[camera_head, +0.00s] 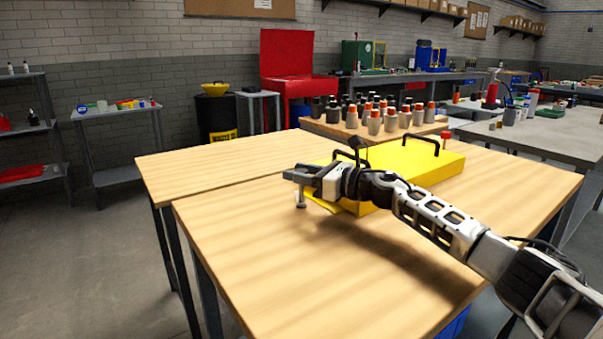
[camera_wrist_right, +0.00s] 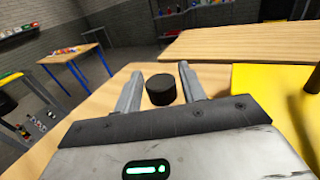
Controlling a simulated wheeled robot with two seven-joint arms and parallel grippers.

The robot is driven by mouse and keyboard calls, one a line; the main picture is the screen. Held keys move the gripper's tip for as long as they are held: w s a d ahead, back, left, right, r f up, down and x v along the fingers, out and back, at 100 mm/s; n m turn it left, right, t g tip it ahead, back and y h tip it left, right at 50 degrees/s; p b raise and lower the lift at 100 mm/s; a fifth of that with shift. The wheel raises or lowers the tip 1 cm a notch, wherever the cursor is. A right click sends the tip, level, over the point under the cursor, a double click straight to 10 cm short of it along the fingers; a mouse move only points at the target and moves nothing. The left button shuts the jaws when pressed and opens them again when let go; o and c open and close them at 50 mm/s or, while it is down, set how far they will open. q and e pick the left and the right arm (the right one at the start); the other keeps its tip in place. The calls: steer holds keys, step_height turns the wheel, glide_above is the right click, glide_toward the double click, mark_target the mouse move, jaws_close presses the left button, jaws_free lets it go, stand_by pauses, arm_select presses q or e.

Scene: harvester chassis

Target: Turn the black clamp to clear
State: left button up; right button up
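The yellow chassis piece (camera_head: 425,162) lies on the wooden table with black handles (camera_head: 422,142) on top, and shows at the right of the wrist view (camera_wrist_right: 258,88). A round black knob (camera_wrist_right: 161,90), which looks like the top of the black clamp, stands left of the yellow part in the wrist view. My right gripper (camera_head: 292,174) is over the chassis's left end; in the wrist view its two fingers (camera_wrist_right: 160,88) are apart, one on each side of the knob, with visible gaps. A short grey post (camera_head: 300,199) shows below the gripper. My left gripper is out of view.
A red-topped clamp (camera_head: 445,137) stands at the chassis's far right end. Several grey, black and orange bottles (camera_head: 375,122) stand on a board behind. The wooden table (camera_head: 255,235) is clear at the front and left.

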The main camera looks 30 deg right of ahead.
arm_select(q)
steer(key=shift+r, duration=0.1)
arm_select(e)
steer(key=shift+o, duration=0.3)
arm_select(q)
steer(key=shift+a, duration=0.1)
arm_select(e)
steer(key=shift+r, duration=0.15)
steer(key=shift+r, duration=0.35)
step_height(320, 180, up, 3)
steer(key=shift+s+p, duration=0.15)
steer(key=shift+p, duration=0.4)
arm_select(q)
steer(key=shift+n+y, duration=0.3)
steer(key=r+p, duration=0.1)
steer(key=p, duration=0.1)
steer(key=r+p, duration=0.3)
steer(key=p, duration=0.1)
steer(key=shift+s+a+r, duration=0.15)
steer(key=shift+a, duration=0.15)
arm_select(e)
steer(key=s+a+r, duration=0.6)
steer(key=s+r, duration=0.3)
steer(key=s, duration=0.3)
steer(key=shift+s, duration=0.15)
steer(key=shift+a, duration=0.1)
